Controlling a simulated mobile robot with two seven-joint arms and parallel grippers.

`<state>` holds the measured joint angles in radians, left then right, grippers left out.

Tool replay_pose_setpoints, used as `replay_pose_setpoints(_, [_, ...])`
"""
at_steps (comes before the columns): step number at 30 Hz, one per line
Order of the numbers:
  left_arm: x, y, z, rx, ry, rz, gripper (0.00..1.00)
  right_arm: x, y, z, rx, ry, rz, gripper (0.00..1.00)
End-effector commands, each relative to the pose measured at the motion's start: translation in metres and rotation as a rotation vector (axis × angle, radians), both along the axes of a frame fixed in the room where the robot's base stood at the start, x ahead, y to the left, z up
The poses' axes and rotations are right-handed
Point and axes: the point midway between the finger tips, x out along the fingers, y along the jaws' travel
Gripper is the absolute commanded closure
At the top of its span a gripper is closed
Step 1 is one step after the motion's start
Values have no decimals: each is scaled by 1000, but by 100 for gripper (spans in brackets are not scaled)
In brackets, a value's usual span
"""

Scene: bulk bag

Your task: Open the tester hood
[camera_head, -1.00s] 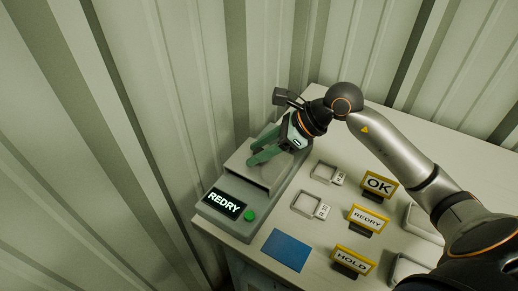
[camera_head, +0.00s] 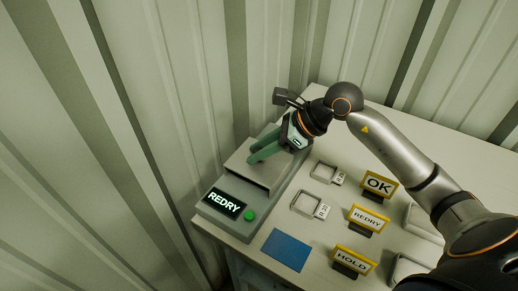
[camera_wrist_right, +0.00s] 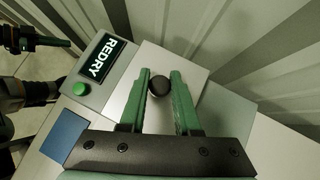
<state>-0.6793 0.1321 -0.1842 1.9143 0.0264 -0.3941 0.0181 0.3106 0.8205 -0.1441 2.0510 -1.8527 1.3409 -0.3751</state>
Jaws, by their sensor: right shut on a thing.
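The tester (camera_head: 228,195) is a grey box at the table's left edge, with a lit REDRY display (camera_head: 223,203) and a green button (camera_head: 249,215). Its hood (camera_head: 252,173) is a light grey cover that looks down on the box. My right gripper (camera_head: 256,156) reaches over the hood from the right. In the right wrist view, a dark round knob (camera_wrist_right: 158,87) sits between its green fingers (camera_wrist_right: 160,84), and they are shut on it.
OK (camera_head: 379,184), REDRY (camera_head: 367,218) and HOLD (camera_head: 352,260) signs stand on the table, with trays partly in view to their right. Two small labelled frames (camera_head: 305,204) and a blue mat (camera_head: 286,250) lie nearer the tester. Corrugated walls (camera_head: 180,90) close in behind and left.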

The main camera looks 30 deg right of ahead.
Motion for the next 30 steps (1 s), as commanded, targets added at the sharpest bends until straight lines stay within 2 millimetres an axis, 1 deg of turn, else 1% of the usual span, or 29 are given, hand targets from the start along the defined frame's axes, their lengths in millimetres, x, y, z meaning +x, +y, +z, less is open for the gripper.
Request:
replay_pose_setpoints(14, [0, 0, 0, -1, -1, 1, 100, 0, 0, 0, 0, -1, 1, 100])
replay_pose_setpoints(17, [0, 0, -3, -1, -1, 1, 100, 2, -4, -1, -2, -1, 0, 100])
replay_pose_setpoints(20, [0, 0, -12, -1, -1, 1, 100, 11, -18, -4, -6, 0, -4, 100])
replay_pose_setpoints(24, [0, 0, -26, -1, 0, 1, 100, 29, -49, -4, -5, -2, -6, 100])
replay_pose_setpoints(27, [0, -1, -32, -1, 5, -1, 100, 40, -68, -3, -4, 0, -6, 100])
replay_pose_setpoints(30, [-1, -2, -34, -2, 12, -4, 100, 49, -82, -1, -1, 0, -4, 100])
